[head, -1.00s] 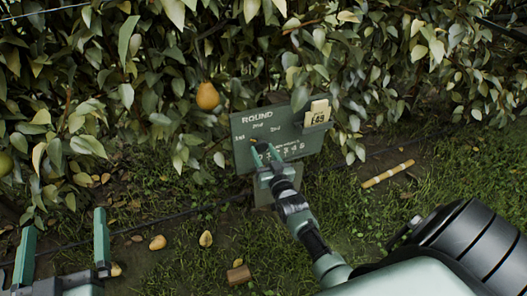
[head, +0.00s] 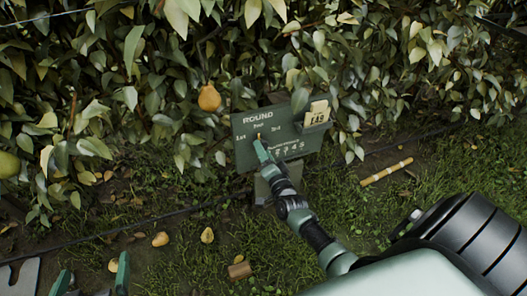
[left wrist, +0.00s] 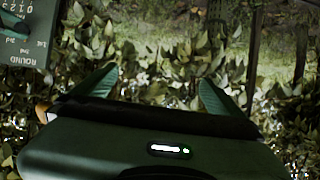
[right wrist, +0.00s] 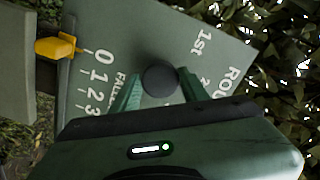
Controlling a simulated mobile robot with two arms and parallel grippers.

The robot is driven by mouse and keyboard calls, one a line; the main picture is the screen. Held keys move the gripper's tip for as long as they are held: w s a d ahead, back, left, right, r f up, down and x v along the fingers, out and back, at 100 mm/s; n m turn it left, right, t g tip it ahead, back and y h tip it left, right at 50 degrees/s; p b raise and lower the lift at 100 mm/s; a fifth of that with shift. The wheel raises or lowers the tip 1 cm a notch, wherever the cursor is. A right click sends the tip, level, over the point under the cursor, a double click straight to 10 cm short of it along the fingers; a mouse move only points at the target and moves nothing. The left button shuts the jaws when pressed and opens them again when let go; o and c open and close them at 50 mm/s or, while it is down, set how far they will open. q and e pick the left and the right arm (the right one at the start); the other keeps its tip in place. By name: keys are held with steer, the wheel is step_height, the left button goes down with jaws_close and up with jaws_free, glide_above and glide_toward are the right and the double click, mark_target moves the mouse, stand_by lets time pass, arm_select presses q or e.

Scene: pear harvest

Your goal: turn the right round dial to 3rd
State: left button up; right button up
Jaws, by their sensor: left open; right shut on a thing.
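The green sign board (head: 303,140) headed ROUND, with the marks 1st, 2nd and 3rd, stands in front of the hedge. My right gripper (head: 261,149) is at its face, below these marks, and covers the dial in the head view. In the right wrist view the dark round dial (right wrist: 160,79) sits between the fingers, and my right gripper (right wrist: 159,92) is shut on it. A small orange mark shows just above the fingertips in the head view; its exact setting is unclear. My left gripper (head: 91,279) is open and empty at the bottom left; its spread fingers also show in the left wrist view (left wrist: 152,92).
A yellow slider (right wrist: 55,46) sits beside a number scale on the board. A card (head: 319,111) stands in a holder at the board's right. A pear (head: 209,97) hangs left of the board.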

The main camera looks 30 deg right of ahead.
arm_select(q)
step_height(320, 180, up, 15)
steer(key=w+d+t+h+b, duration=0.1)
steer(key=d+t+h+b, duration=0.1)
steer(key=t, duration=0.6)
steer(key=shift+w+d+f+h+b, duration=0.15)
steer(key=shift+w+d+h+b, duration=0.2)
steer(key=shift+b, duration=0.3)
arm_select(e)
steer(key=shift+r+m, duration=0.1)
steer(key=shift+m, duration=6.1)
arm_select(q)
steer(key=shift+a, duration=0.1)
arm_select(e)
steer(key=o, duration=1.4)
arm_select(q)
steer(key=shift+w, duration=0.1)
arm_select(e)
steer(key=shift+s, duration=0.1)
